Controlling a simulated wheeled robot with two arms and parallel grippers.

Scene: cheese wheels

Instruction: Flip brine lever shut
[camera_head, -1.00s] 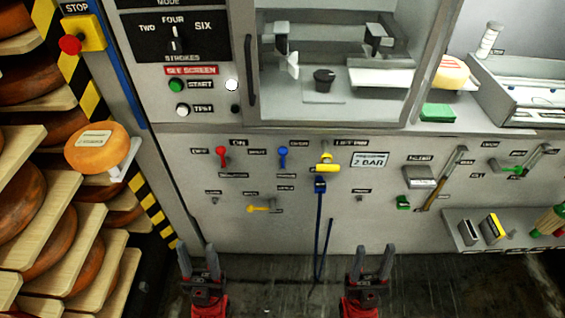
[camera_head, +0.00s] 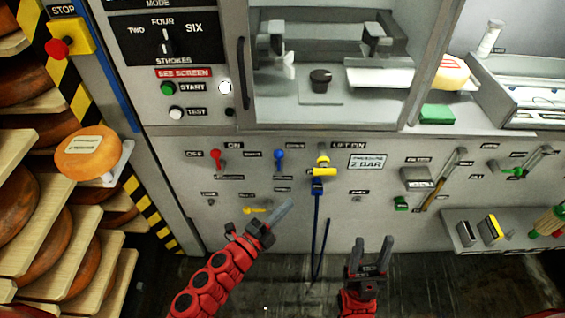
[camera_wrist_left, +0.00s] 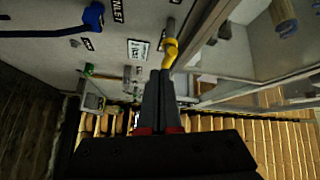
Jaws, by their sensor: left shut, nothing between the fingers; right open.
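The panel carries a red lever (camera_head: 217,160), a blue lever (camera_head: 279,159) and a lower yellow lever (camera_head: 254,210) lying roughly sideways. Their small labels are too blurred to tell which is the brine lever. My left gripper (camera_head: 287,206) is shut and empty, in front of the panel just right of the lower yellow lever in the head view. In the left wrist view its closed fingers (camera_wrist_left: 159,76) point towards a yellow part (camera_wrist_left: 170,52); contact cannot be told. My right gripper (camera_head: 372,243) is open and empty, low before the panel.
A yellow valve (camera_head: 322,168) with a blue hose (camera_head: 316,225) hangs right of the blue lever. Shelves of cheese wheels (camera_head: 88,152) stand at the left. A small ledge (camera_head: 465,237) juts out at the right. The floor before the panel is clear.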

